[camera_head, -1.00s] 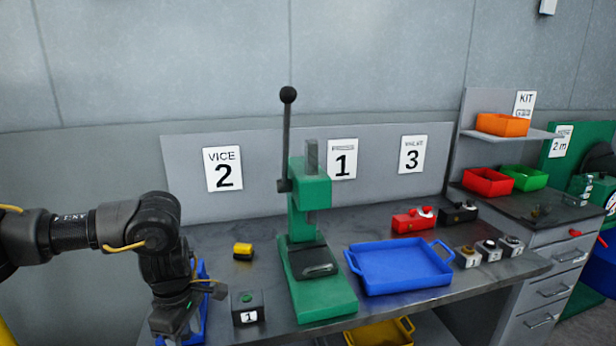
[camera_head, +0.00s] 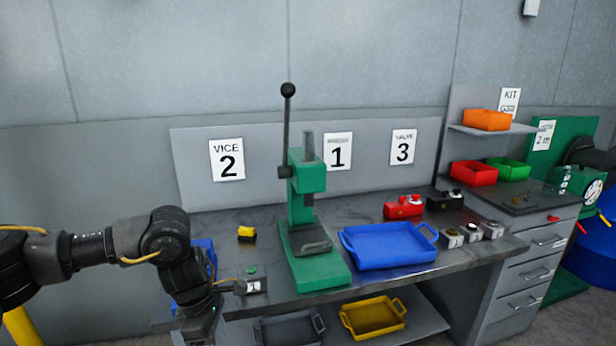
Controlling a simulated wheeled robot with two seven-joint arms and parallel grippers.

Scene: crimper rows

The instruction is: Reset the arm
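My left arm comes in from the left and bends down at the bench's front left corner. Its gripper end is at the bottom edge of the view, and its fingers do not show clearly. My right arm and gripper are not in view. A green press (camera_head: 306,215) with a tall black-knobbed lever stands upright on the bench (camera_head: 375,283). A blue item (camera_head: 203,250) is partly hidden behind my arm.
A blue tray (camera_head: 388,246) lies right of the press. A yellow tray (camera_head: 373,317) and a dark tray (camera_head: 290,330) are on the lower shelf.

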